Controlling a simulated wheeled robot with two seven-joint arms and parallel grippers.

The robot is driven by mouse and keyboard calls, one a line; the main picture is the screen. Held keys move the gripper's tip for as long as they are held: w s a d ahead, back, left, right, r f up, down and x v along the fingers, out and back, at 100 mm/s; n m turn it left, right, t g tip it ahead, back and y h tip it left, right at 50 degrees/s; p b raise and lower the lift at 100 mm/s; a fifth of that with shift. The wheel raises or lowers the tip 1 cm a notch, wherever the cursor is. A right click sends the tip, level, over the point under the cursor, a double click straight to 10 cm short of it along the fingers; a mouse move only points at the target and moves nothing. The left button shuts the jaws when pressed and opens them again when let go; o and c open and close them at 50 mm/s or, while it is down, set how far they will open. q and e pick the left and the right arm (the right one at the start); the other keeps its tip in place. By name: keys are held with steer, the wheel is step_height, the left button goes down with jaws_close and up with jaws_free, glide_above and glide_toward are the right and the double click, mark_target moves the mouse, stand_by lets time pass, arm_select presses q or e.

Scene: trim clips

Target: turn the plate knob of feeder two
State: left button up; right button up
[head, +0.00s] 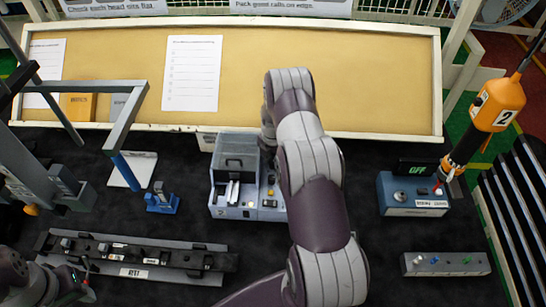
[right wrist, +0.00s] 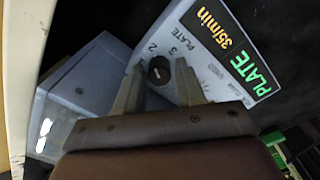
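Feeder two (head: 238,162) is a blue-grey machine with a dark hopper, in the middle of the head view. Its front panel (right wrist: 200,62) fills the upper right wrist view, with a lit "PLATE 35/min" display. The plate knob (right wrist: 158,70) is a small black dial with a pale pointer, with figures 2 and 3 beside it. My right gripper (right wrist: 159,62) is open, one finger on each side of the knob, with visible gaps. In the head view my right arm hides part of the feeder and most of this gripper.
A control box (head: 412,196) reading "OFF" stands at right, below a hanging orange tool (head: 497,105). A long black fixture rail (head: 190,262) lies at lower left. A grey switch strip (head: 445,264) lies lower right. A tan board (head: 370,85) stands behind.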

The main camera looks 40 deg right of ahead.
steer(key=shift+f, duration=0.15)
jaws_close()
